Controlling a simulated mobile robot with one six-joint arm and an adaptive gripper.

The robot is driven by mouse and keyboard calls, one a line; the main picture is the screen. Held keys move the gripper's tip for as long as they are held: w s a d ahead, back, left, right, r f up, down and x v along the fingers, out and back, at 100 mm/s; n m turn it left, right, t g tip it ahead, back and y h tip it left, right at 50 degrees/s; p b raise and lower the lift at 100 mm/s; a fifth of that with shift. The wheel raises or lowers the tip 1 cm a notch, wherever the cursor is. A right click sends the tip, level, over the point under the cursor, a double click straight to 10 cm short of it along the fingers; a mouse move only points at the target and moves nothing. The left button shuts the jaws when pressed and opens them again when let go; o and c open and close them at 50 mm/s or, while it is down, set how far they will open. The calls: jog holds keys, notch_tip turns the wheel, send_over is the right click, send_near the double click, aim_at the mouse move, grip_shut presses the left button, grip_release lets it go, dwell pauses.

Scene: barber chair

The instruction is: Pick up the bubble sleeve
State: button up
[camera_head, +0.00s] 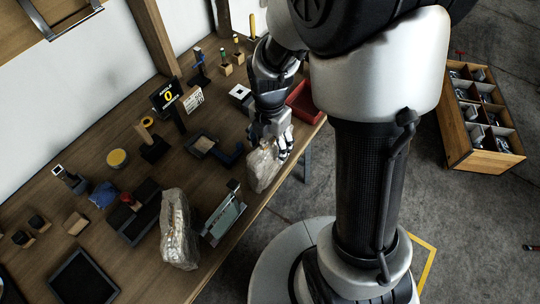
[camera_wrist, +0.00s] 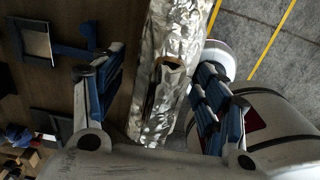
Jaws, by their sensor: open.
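Two crinkled, translucent bubble sleeves show in the head view. One sleeve (camera_head: 262,168) is at the table's front edge, directly below my gripper (camera_head: 277,140), which partly hides its upper end. The other sleeve (camera_head: 178,230) lies farther left on the table, near the front edge. In the wrist view a shiny, silvery wrinkled sleeve (camera_wrist: 168,70) runs lengthwise between the two blue-padded fingers of my gripper (camera_wrist: 162,85). The fingers are open, one on each side, with a visible gap on the left. I cannot tell whether the right finger touches it.
The wooden table (camera_head: 130,80) carries a black tray (camera_head: 84,280), a glass-like block on a stand (camera_head: 222,215), a blue-handled tool (camera_head: 229,155) and a red bin (camera_head: 304,103). A divided wooden crate (camera_head: 478,120) stands on the floor at right. Grey floor lies beyond the table edge.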

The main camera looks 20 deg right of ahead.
jog(key=shift+f, duration=0.9)
jog(key=shift+r, duration=0.1)
jog(key=c, duration=1)
jog(key=shift+r, duration=0.1)
notch_tip(320, 180, up, 20)
jog(key=p, duration=0.6)
jog(key=shift+p, duration=0.3)
